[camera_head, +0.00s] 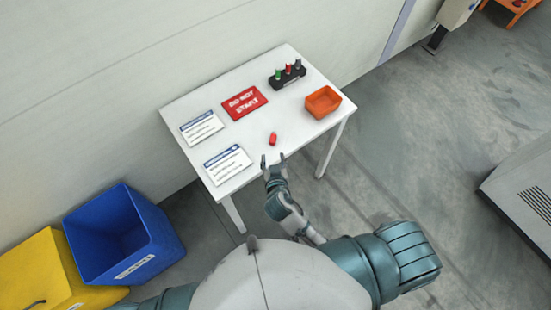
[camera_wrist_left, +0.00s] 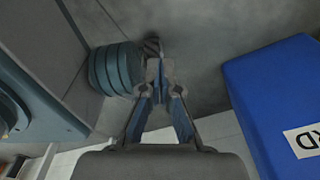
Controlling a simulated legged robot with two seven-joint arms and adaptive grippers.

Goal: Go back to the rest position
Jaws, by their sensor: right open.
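My right gripper (camera_head: 273,160) is open and empty at the front edge of the white table (camera_head: 205,100), its fingertips pointing at the table top. A small red piece (camera_head: 273,139) lies on the table just beyond the fingertips, apart from them. My left gripper (camera_wrist_left: 159,75) shows in the left wrist view, its fingers converging toward their tips. Whether those tips meet is unclear, and I see nothing clearly held. The left gripper is hidden in the head view.
On the table are a red sign (camera_head: 244,103), two white cards, a black holder (camera_head: 287,76) with coloured pegs and an orange bin (camera_head: 323,102). A blue bin (camera_head: 120,240) stands at left beside a yellow one (camera_head: 35,270).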

